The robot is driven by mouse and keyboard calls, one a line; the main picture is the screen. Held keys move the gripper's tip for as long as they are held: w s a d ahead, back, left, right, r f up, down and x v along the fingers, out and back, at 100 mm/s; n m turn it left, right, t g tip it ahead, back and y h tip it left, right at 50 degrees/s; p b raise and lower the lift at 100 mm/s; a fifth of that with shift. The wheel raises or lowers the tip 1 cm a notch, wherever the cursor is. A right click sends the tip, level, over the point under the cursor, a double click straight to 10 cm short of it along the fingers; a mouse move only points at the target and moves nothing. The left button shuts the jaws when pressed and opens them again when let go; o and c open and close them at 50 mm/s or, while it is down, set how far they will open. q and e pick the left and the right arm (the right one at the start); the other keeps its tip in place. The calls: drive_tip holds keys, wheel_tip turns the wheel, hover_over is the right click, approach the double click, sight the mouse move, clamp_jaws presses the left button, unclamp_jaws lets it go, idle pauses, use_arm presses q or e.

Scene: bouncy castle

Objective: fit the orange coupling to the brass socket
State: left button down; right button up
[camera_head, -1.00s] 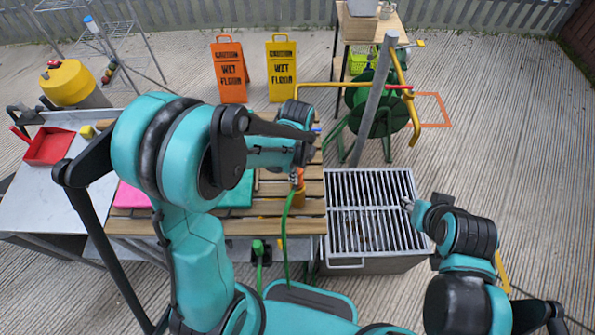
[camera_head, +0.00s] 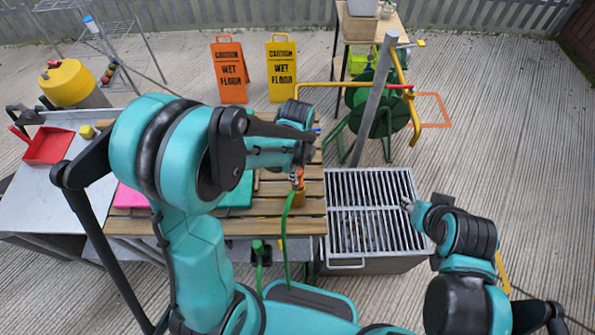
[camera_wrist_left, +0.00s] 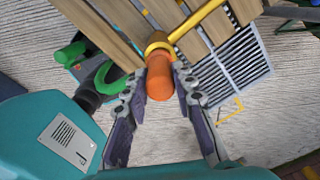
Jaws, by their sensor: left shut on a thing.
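The orange coupling (camera_wrist_left: 159,82) sits between the fingers of my left gripper (camera_wrist_left: 160,95), which is shut on it. In the head view the coupling (camera_head: 299,173) shows as a small orange spot below my left wrist, with a green hose hanging below it. The brass socket (camera_wrist_left: 158,46) is a yellow ring right at the coupling's far end in the wrist view. The two look in line and very close; whether the coupling is inside the ring cannot be told. My right gripper (camera_head: 406,204) is by the grill's right edge; its fingers are too small to read.
A slatted wooden table (camera_head: 170,225) lies under my left arm. A barred grill (camera_head: 370,205) stands right of it. A yellow pipe (camera_head: 345,87) crosses behind my left wrist. Two wet-floor signs, one orange (camera_head: 229,70) and one yellow (camera_head: 281,70), stand behind.

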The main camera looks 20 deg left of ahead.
use_arm(q)
drive_tip(key=shift+f+b, duration=0.95)
drive_tip(key=shift+f, duration=0.15)
idle(0.3)
drive_tip(key=c, duration=1.2)
unclamp_jaws()
drive_tip(key=shift+o, duration=0.2)
wheel_tip(320, 180, up, 12)
drive_tip(key=shift+r, duration=0.1)
drive_tip(key=s+a+f+n+t+b, duration=0.1)
drive_tip(key=s+n, duration=0.4)
drive_tip(key=n, duration=0.5)
drive_tip(key=s+a+n+t+b, duration=0.3)
drive_tip(key=s+n+t, duration=0.2)
drive_tip(key=n, duration=0.5)
drive_tip(key=shift+a+f+n+t+b, duration=0.3)
drive_tip(key=shift+a+f+t+b, duration=0.1)
drive_tip(key=shift+t, duration=0.2)
